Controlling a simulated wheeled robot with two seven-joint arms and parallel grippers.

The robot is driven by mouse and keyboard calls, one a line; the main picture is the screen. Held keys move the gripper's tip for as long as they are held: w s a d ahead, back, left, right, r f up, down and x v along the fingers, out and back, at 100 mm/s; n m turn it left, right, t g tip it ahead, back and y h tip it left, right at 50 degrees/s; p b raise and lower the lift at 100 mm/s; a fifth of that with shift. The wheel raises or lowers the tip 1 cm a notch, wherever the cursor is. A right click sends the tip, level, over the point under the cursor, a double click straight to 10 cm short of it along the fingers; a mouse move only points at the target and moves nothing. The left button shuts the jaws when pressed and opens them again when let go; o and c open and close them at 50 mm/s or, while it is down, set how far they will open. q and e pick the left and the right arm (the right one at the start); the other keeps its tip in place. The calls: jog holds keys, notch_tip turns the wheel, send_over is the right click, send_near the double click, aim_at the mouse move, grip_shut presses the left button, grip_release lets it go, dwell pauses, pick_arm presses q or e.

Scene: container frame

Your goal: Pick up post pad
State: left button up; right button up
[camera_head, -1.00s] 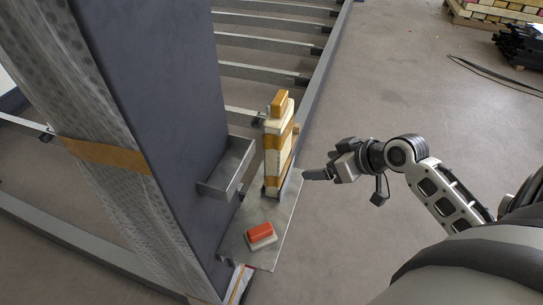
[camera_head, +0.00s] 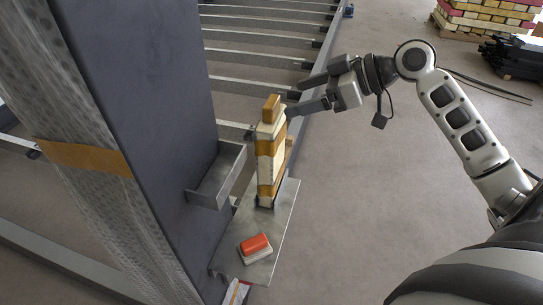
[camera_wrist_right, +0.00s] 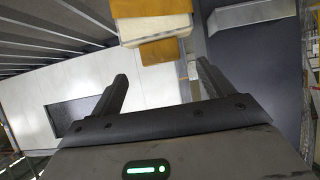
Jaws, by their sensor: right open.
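A stack of cream and orange pads (camera_head: 270,160) stands upright on a grey metal plate (camera_head: 283,225) beside the dark post. A small orange block (camera_head: 271,108) sits on its top. I cannot tell which piece is the post pad. My right gripper (camera_head: 296,96) is open and empty, just right of the stack's top, with its fingers pointing left. In the right wrist view, the pads (camera_wrist_right: 155,28) show beyond the open fingers (camera_wrist_right: 163,72), not between them. My left gripper is out of view.
A red block on a white base (camera_head: 255,247) lies on the plate's near end. A grey open tray (camera_head: 217,181) juts from the dark post (camera_head: 150,110) left of the stack. Metal rails lie behind. Pallets of bricks (camera_head: 490,15) stand far right.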

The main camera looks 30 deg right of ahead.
aim_at(277, 104)
jog(key=shift+p+x, duration=0.3)
jog(key=shift+x, duration=2.7)
jog(key=c, duration=1.4)
